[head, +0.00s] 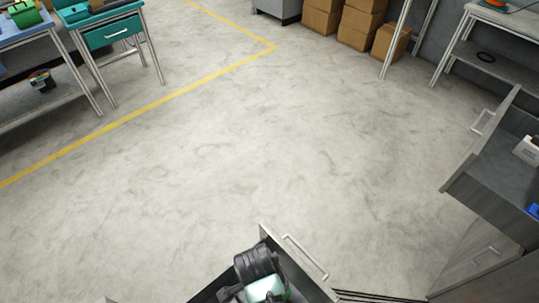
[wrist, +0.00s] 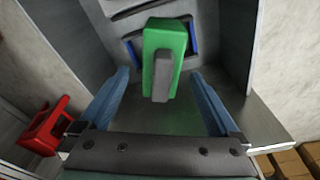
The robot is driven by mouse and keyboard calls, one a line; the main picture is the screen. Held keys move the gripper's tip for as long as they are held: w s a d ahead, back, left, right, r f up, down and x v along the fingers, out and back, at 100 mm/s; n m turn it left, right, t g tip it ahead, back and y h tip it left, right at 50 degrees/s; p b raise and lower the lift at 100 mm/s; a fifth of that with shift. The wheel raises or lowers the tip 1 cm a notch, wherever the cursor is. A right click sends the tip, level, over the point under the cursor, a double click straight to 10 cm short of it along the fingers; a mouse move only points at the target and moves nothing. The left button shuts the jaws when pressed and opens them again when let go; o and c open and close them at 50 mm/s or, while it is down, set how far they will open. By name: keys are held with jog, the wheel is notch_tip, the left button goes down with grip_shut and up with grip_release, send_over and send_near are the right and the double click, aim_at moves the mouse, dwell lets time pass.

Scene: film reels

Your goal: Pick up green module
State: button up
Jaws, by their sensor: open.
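The green module (wrist: 180,38) is a bright green block with a grey bar on its near face. Clear gaps show between the fingers and the module, and I see no contact. In the head view my dark arm end (head: 257,264) is over an open drawer (head: 296,270) at the bottom edge. I cannot make out the module clearly there.
A red object (wrist: 42,128) is at left in the wrist view. Blue parts (wrist: 194,36) flank the module. Another open drawer (head: 468,190) is at right in the head view. Cardboard boxes (head: 358,28) and a teal workbench (head: 110,32) stand farther off. The middle floor is clear.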

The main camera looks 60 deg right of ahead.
notch_tip(320, 180, down, 3)
jog(key=shift+d+f, duration=0.15)
jog(key=shift+f, duration=0.05)
